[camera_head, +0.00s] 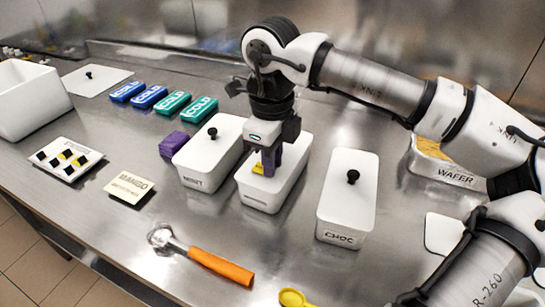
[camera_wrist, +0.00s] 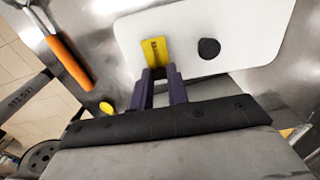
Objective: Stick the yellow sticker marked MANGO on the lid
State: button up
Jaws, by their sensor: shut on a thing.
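My gripper (camera_head: 268,168) is shut on the yellow sticker (camera_head: 258,169), which also shows between the fingertips in the wrist view (camera_wrist: 155,52). Dark lettering on it is too small to read surely. The sticker is over the white lid (camera_head: 265,193) of the middle tub, between the MINT and CHOC tubs. In the wrist view the lid (camera_wrist: 250,25) fills the top, and its black knob (camera_wrist: 209,48) is right of the sticker. I cannot tell whether the sticker touches the lid. My gripper hides the knob in the head view.
The MINT tub (camera_head: 194,184) stands left and the CHOC tub (camera_head: 335,238) right, both with knobs. A MANGO card (camera_head: 130,187) and a white block with yellow-black pieces (camera_head: 53,172) lie left. An orange-handled scoop (camera_head: 220,268) is in front. Cold packs (camera_head: 171,103) lie behind.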

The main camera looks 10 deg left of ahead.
jog(key=shift+f+b, duration=0.35)
dwell(0.3)
jog(key=o, duration=1.4)
jog(key=shift+r, duration=0.15)
jog(key=shift+r+p, duration=2.3)
jog(key=shift+r, duration=1.1)
